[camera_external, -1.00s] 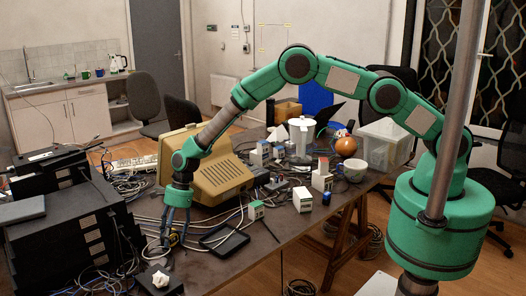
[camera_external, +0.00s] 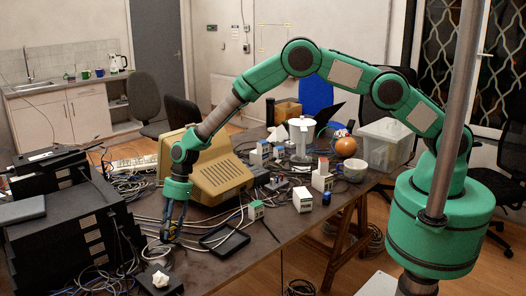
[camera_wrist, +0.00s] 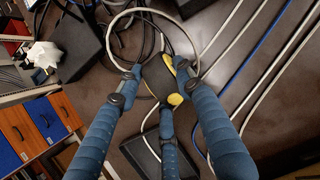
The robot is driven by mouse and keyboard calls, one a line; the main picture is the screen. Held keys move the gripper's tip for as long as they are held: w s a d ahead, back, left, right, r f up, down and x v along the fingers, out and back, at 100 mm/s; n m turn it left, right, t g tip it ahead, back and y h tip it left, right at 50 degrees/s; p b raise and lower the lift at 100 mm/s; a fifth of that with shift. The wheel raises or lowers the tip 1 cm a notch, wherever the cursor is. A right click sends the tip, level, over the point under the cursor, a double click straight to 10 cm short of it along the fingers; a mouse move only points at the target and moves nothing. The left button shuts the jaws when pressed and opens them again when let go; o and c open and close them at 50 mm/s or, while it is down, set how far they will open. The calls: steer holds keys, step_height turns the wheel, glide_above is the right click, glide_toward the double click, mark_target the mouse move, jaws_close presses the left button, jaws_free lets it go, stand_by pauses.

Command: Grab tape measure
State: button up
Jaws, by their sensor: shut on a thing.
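The tape measure (camera_wrist: 158,80) is dark with yellow parts and sits between my fingertips in the wrist view. My gripper (camera_wrist: 158,84) has blue fingers with dark tips, and it is shut on the tape measure. In the external view my gripper (camera_external: 168,238) points down at the left part of the table, beside the bundle of cables. There the fingers largely hide the tape measure. I cannot tell whether it is clear of the table top.
Loose cables (camera_wrist: 225,50) run close around my fingers. A black tray (camera_external: 224,241) lies to the right, and a beige monitor (camera_external: 222,172) stands behind. Black equipment (camera_external: 72,235) is at the left. A crumpled white item (camera_external: 160,279) sits on a dark box in front.

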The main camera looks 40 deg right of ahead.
steer(key=s+d, duration=0.3)
steer(key=s+d+r, duration=0.1)
steer(key=s+d, duration=0.3)
steer(key=s+d+r, duration=0.1)
steer(key=s+d, duration=0.3)
steer(key=shift+s+p, duration=0.25)
steer(key=shift+p, duration=0.1)
